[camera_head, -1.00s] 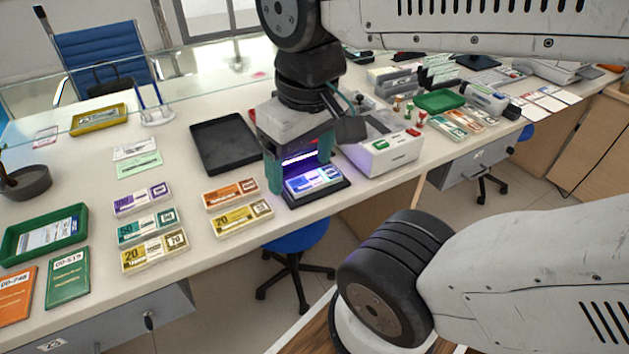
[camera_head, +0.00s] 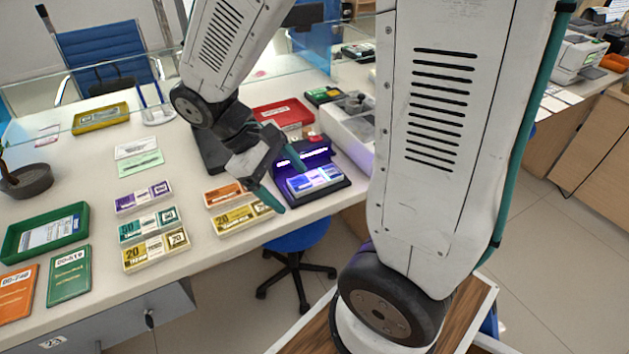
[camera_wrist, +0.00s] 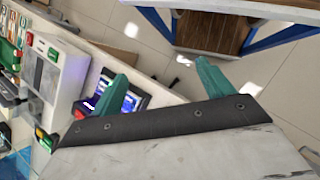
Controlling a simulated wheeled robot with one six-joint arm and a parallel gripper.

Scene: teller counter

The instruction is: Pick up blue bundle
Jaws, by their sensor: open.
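A blue-looking bundle (camera_head: 314,180) with a pale band lies on a small black device (camera_head: 338,187) lit violet, at the counter's front edge. The light makes its true colour hard to judge. My gripper (camera_head: 293,189) is open and empty, tilted, with its teal fingers just left of the bundle in the head view. Whether they touch it I cannot tell. In the wrist view, the bundle (camera_wrist: 130,103) shows near one finger of my gripper (camera_wrist: 165,85), and the floor shows between the fingers.
Orange (camera_head: 224,194) and yellow (camera_head: 242,217) bundles lie close left of my gripper. Purple (camera_head: 143,197), teal (camera_head: 149,225) and yellow (camera_head: 156,250) bundles lie farther left. A white machine (camera_head: 352,122) stands right of the device. A red tray (camera_head: 284,114) is behind it.

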